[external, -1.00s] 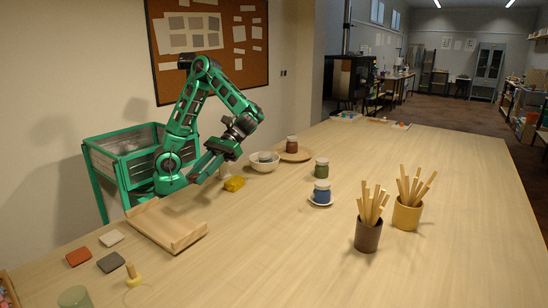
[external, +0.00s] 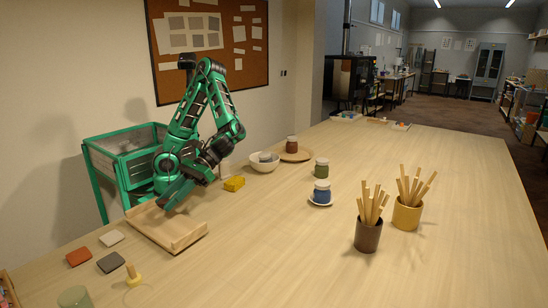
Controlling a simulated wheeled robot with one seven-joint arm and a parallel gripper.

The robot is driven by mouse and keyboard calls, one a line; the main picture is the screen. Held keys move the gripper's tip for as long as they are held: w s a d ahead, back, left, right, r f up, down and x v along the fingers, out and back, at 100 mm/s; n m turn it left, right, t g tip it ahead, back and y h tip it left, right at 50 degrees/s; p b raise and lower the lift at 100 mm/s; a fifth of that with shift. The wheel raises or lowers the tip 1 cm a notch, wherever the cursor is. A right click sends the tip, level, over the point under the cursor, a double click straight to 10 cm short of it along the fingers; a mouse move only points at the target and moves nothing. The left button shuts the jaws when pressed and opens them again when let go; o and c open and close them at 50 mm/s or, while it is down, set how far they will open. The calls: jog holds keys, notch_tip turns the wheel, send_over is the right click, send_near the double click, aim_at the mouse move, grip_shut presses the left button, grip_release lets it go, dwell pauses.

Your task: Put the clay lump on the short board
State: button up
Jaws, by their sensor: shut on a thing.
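A light wooden board (external: 178,235) with a raised front edge lies on the table at the left; it is likely the short board. My gripper (external: 166,207) points down over the back part of this board. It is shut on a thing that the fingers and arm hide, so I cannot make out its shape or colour. I cannot tell whether that thing touches the board. I do not see a clay lump that I can name for sure elsewhere on the table.
Tiles (external: 111,263) and a yellow-based wooden knob (external: 133,277) lie in front of the board. Jars and two stick-filled cups (external: 368,234) stand further right.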

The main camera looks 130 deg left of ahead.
aim_at(170, 221)
jog(key=shift+d+f, duration=0.4)
jog(key=shift+d, duration=0.15)
jog(key=shift+f, duration=2)
jog(key=o, duration=1)
jog(key=shift+o, duration=0.2)
jog(key=v, duration=1.2)
